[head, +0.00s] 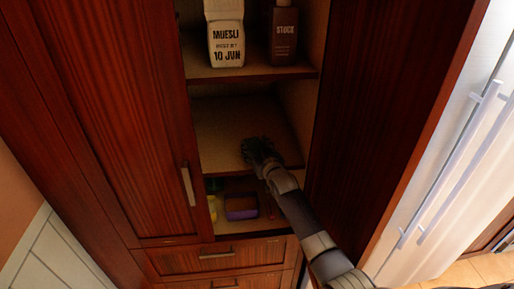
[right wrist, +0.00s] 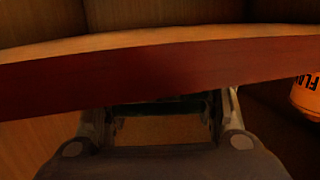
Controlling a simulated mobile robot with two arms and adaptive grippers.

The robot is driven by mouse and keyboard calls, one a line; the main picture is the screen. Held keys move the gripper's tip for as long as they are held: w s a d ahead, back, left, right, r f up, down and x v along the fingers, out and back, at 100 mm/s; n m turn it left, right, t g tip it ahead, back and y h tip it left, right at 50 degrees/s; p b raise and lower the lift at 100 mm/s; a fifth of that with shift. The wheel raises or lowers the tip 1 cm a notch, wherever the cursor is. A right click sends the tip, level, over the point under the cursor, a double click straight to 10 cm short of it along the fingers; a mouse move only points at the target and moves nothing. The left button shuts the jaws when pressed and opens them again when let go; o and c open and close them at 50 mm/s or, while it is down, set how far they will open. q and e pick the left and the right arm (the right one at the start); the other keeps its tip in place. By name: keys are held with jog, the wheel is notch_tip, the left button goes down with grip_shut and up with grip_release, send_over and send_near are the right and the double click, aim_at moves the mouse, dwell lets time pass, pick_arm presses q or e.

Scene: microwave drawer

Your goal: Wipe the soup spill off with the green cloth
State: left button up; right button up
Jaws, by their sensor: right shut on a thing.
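My right gripper (head: 260,150) reaches into the open cupboard at the middle shelf, in shadow. It is shut on a dark green thing, which looks like the green cloth (right wrist: 160,108), seen low between the fingers in the right wrist view. The gripper hides most of the cloth in the head view. I cannot make out the soup spill in either view; the gripper and shadow may hide it. My left gripper is not in view.
A muesli box (head: 226,45) and a brown stock bottle (head: 284,35) stand on the shelf above. A purple-edged item (head: 241,212) is on the lower shelf. The right wrist view shows a shelf edge (right wrist: 60,82) close by and an orange container (right wrist: 308,98).

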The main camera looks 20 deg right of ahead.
aim_at(231, 155)
jog(key=a, duration=0.1)
jog(key=a+f, duration=0.1)
jog(key=w+a, duration=0.1)
jog(key=shift+a+f, duration=0.25)
jog(key=shift+a, duration=0.1)
jog(key=shift+w+a+r+b, duration=0.1)
jog(key=shift+w+a+b, duration=0.1)
jog(key=shift+a, duration=0.55)
jog(key=shift+w+a+b, duration=0.15)
jog(key=shift+w+a, duration=0.1)
jog(key=shift+a, duration=0.55)
jog(key=shift+w+a+r+b, duration=0.1)
jog(key=shift+w+a+b, duration=0.1)
jog(key=shift+a, duration=0.55)
jog(key=r+p, duration=0.2)
jog(key=r, duration=0.1)
jog(key=r+p, duration=0.3)
jog(key=shift+w+d+r, duration=0.15)
jog(key=shift+w+r, duration=0.05)
jog(key=shift+r, duration=0.15)
jog(key=shift+r+p, duration=0.55)
jog(key=shift+r, duration=0.95)
